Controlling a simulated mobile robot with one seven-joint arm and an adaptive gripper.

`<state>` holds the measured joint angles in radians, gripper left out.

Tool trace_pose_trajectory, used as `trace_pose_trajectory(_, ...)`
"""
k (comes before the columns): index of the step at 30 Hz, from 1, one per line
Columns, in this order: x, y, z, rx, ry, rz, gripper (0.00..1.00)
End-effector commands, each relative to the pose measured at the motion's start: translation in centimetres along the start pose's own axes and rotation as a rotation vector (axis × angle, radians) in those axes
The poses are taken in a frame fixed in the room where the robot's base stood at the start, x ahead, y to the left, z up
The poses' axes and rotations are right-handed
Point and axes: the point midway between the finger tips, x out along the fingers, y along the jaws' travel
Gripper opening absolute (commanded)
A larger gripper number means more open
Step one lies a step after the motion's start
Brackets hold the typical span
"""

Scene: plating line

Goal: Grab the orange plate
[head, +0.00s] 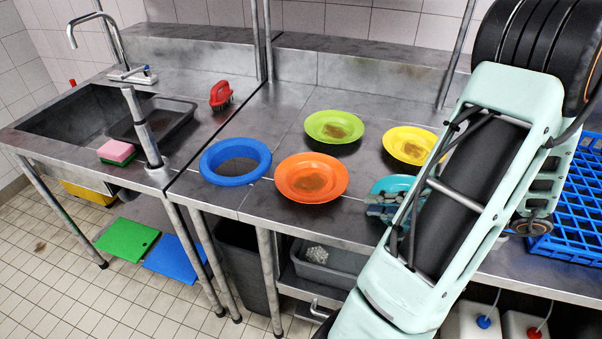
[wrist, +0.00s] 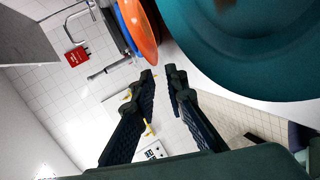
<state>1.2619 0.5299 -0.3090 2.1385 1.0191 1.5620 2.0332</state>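The orange plate (head: 311,178) lies on the steel counter with a brown smear in its middle. In the wrist view, its orange edge (wrist: 138,30) shows at the top, beyond and left of my fingertips. My gripper (wrist: 162,75) is open and empty, with a narrow gap between its dark fingers. In the head view, my gripper (head: 383,207) is at the counter's front edge, right of the orange plate and apart from it. It is beside the teal plate (head: 391,184), which fills the upper right of the wrist view (wrist: 270,60) and is partly hidden in the head view.
A green plate (head: 335,126) and a yellow plate (head: 410,143) lie behind. A sink (head: 75,125), red brush (head: 221,94) and pink sponge (head: 116,151) are further left. A blue rack (head: 575,215) stands right.

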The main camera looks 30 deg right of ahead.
Motion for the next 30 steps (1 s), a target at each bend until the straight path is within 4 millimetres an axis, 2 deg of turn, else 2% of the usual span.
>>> trace_pose_trajectory(4,0.2,-0.4,0.7,0.067,-0.036,0.03,0.12)
trace_pose_trajectory(12,4.2,-0.3,0.9,0.07,-0.035,0.031,0.12)
trace_pose_trajectory(17,5.3,-0.2,1.0,0.069,-0.036,0.031,0.12)
trace_pose_trajectory(25,9.1,0.2,1.2,0.068,-0.034,0.031,0.12)
trace_pose_trajectory(30,10.3,0.2,1.2,0.069,-0.036,0.031,0.12)
